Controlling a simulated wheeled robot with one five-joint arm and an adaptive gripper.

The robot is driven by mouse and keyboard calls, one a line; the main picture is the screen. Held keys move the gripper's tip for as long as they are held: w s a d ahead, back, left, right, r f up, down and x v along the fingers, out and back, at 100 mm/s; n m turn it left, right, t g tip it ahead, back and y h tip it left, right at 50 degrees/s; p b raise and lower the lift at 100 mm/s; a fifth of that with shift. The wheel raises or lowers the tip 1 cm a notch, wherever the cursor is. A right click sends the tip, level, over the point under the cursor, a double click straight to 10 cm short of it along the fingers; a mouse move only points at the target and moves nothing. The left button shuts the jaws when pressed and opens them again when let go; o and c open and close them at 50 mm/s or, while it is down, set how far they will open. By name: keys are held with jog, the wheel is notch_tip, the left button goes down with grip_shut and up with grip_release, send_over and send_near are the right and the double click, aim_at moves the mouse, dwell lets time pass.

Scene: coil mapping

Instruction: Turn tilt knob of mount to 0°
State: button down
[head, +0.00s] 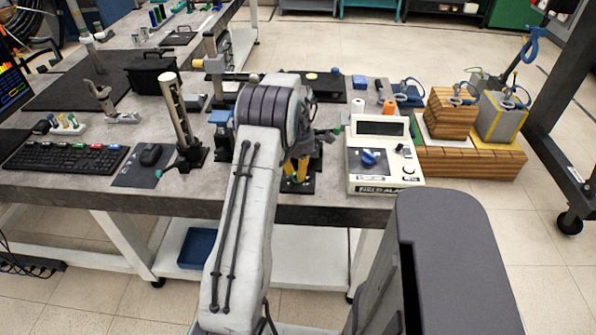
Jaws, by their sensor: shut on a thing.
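My arm reaches over the front of the grey table, and its wrist hides much of what lies beyond. My gripper (297,170) points down just past the arm's end, at the table's front edge. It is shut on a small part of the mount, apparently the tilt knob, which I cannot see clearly. The mount (301,186) shows only partly, as a dark base with yellow and green parts around the jaws. The knob's angle and any scale marks are too small and too covered to read.
A white meter box (378,183) with a blue knob (370,158) stands close to the right. An upright post (178,112) on a black base, a mouse (150,154) and a keyboard (67,158) are to the left. Wooden blocks (452,116) stand at far right.

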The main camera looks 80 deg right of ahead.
jog(key=shift+a+f+n, duration=0.1)
jog(key=shift+f+n, duration=0.05)
jog(key=shift+n, duration=0.85)
jog(key=c, duration=1.1)
grip_release()
jog(key=shift+r, duration=0.2)
jog(key=shift+r, duration=0.25)
notch_tip(320, 180, up, 11)
jog(key=shift+r, duration=0.1)
